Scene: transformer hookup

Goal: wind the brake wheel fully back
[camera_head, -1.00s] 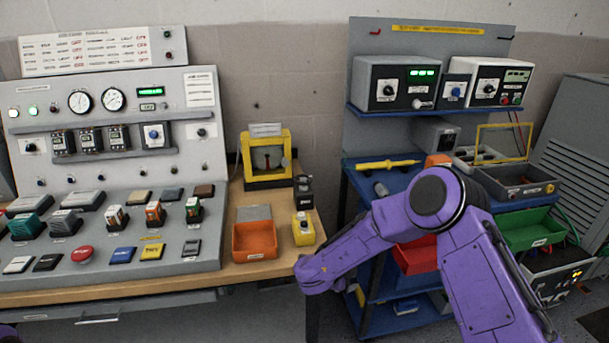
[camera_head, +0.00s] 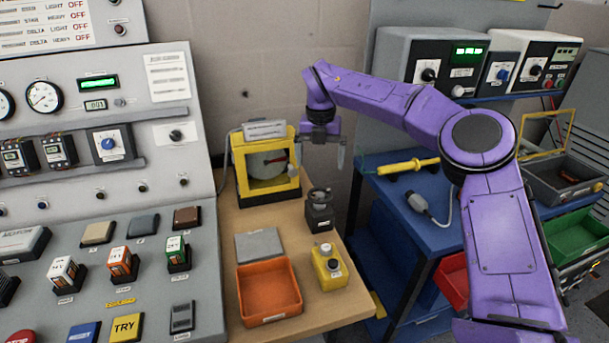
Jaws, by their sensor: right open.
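A yellow frame unit (camera_head: 238,165) stands at the back of the wooden bench, with a grey round drum (camera_head: 268,164) and a small red mark inside it. A small dark unit with a round top (camera_head: 319,208) stands in front and to its right; which of these carries the brake wheel I cannot tell for sure. My right gripper (camera_head: 320,158) is open and empty, fingers pointing down. It is beside the yellow frame's right side and appears above the dark unit, with a gap between them. My left gripper is out of view.
The sloped control panel (camera_head: 75,220) is at left. A blue cart (camera_head: 425,225) with a yellow-handled tool (camera_head: 408,165) is at right.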

